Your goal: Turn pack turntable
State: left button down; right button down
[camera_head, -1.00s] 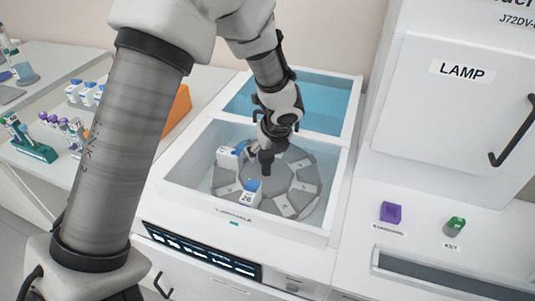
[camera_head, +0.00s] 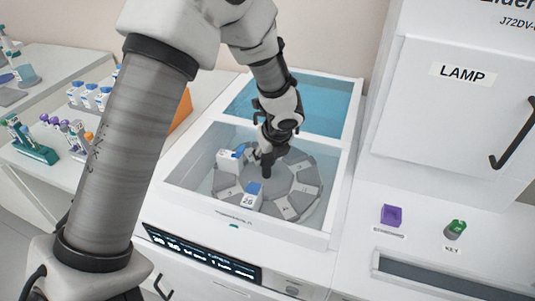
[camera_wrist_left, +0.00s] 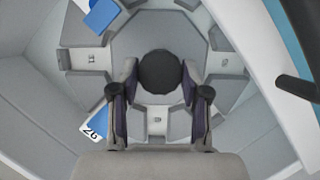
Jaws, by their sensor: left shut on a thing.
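The pack turntable (camera_head: 297,197) is a grey many-sided disc with numbered slots, set inside a white open-topped machine. It also shows in the left wrist view (camera_wrist_left: 200,40). A dark round knob (camera_wrist_left: 160,71) stands up from its middle. My left gripper (camera_head: 266,165) reaches down over the turntable, and in the left wrist view its fingers (camera_wrist_left: 161,88) are shut around the knob, one on each side. A white pack with a blue top, marked 26 (camera_head: 252,195), sits in a front slot. Another white and blue pack (camera_head: 230,160) sits at the left. My right gripper is not in view.
The machine's white walls (camera_head: 335,190) ring the turntable closely. A blue-covered compartment (camera_head: 310,105) lies behind. At the right are a lamp cabinet (camera_head: 450,110), a purple block (camera_head: 392,215) and a green key knob (camera_head: 456,229). Tube racks (camera_head: 32,145) stand on the left bench.

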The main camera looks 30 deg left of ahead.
pick_arm(q)
jog(key=shift+s, duration=0.1)
jog(key=shift+n+g+p, duration=0.8)
jog(key=shift+n+p, duration=0.8)
jog(key=shift+n, duration=0.2)
jog(key=shift+f+n+g+y+p, duration=0.15)
jog(key=shift+n+g+p, duration=0.2)
jog(key=shift+n+p, duration=0.5)
jog(key=shift+n+g+y+p, duration=0.15)
jog(key=shift+n+g+p, duration=0.35)
jog(key=shift+n, duration=0.55)
jog(key=shift+n+g+p, duration=0.55)
jog(key=shift+n+p, duration=0.4)
jog(key=shift+n, duration=0.75)
jog(key=shift+f+n+g+h+p, duration=0.1)
jog(key=shift+n+g+h+p, duration=0.45)
jog(key=shift+n, duration=1.35)
jog(key=c, duration=0.6)
grip_release()
jog(key=shift+w, duration=0.2)
jog(key=shift+o, duration=0.2)
jog(key=shift+w+a, duration=0.1)
jog(key=shift+a, duration=0.05)
